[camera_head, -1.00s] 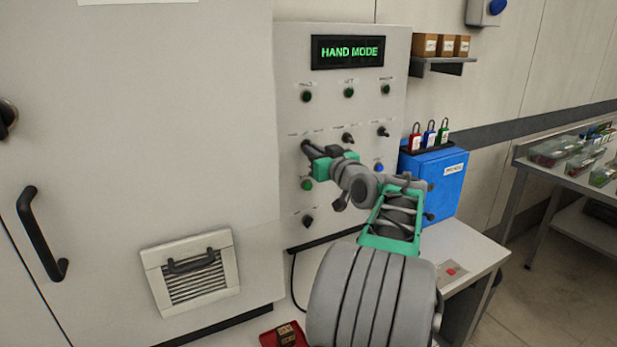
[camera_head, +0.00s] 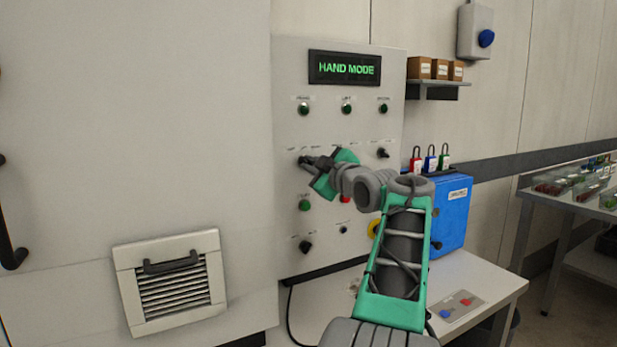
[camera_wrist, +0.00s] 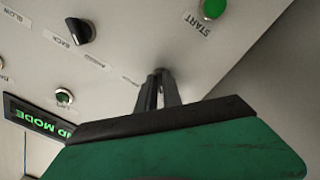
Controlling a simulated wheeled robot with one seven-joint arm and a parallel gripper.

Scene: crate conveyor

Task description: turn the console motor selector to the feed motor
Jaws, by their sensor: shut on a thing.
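The grey console (camera_head: 290,75) stands upright against the cabinet, and its display (camera_head: 344,69) reads HAND MODE in green. My gripper (camera_head: 305,160) is at the left selector of the console's middle row, and its green palm is tilted. In the wrist view, the dark fingers (camera_wrist: 158,92) are shut on the small selector knob (camera_wrist: 159,72); they cover most of it. The knob's pointing direction is hidden, and the labels beside it are too blurred to read surely. Another black selector (camera_wrist: 78,32) shows near the labels BACK and SLOW. The right selector (camera_head: 383,153) is clear of my arm.
A green START button (camera_wrist: 214,9) is near the fingers in the wrist view. My arm partly covers a red button (camera_head: 345,199) and a yellow-ringed control (camera_head: 374,229). A blue box (camera_head: 453,210) with padlocks above stands right of the console. A white table (camera_head: 495,280) is below.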

